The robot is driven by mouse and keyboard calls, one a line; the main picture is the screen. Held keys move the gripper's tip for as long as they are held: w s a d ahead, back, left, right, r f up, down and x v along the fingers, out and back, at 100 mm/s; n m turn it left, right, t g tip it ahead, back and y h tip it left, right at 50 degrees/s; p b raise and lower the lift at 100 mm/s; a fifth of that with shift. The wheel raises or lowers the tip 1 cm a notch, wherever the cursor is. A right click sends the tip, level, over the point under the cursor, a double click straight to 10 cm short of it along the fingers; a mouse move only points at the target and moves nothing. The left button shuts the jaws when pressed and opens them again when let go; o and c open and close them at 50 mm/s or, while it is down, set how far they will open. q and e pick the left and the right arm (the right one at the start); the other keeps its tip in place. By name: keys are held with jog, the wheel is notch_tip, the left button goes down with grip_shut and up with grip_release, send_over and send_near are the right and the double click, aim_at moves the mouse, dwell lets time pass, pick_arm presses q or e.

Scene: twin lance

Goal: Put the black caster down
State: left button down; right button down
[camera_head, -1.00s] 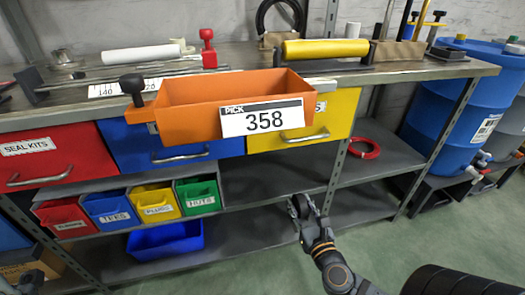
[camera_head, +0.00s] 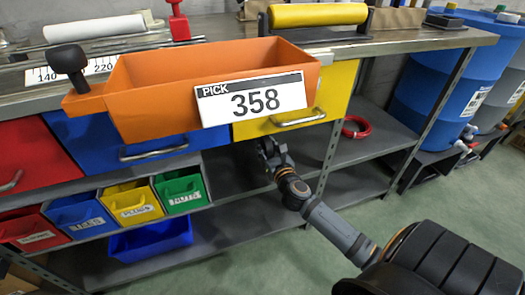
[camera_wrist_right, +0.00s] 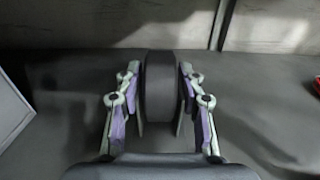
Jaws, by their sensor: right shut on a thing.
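The black caster (camera_wrist_right: 161,88) shows in the right wrist view as a dark wheel, upright between the two fingers. My right gripper (camera_wrist_right: 160,105) is shut on it, with one finger pad against each side. Grey shelf surface lies beyond the caster; I cannot tell whether the caster touches it. In the head view my right gripper (camera_head: 268,155) reaches in over the middle shelf (camera_head: 228,172), just under the yellow drawer. The caster is hard to make out there. My left gripper is not in view.
An orange bin (camera_head: 150,92) marked 358 juts out above my right gripper. A red hose coil (camera_head: 356,127) lies on the shelf to the right, past a shelf post (camera_head: 328,160). Small coloured bins (camera_head: 180,190) stand to the left. Shelf between them looks clear.

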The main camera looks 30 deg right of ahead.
jog(key=x, duration=0.3)
jog(key=shift+w, duration=0.3)
notch_tip(320, 180, down, 4)
jog(key=b, duration=0.4)
jog(key=shift+r, duration=0.3)
jog(key=c, duration=0.8)
grip_release()
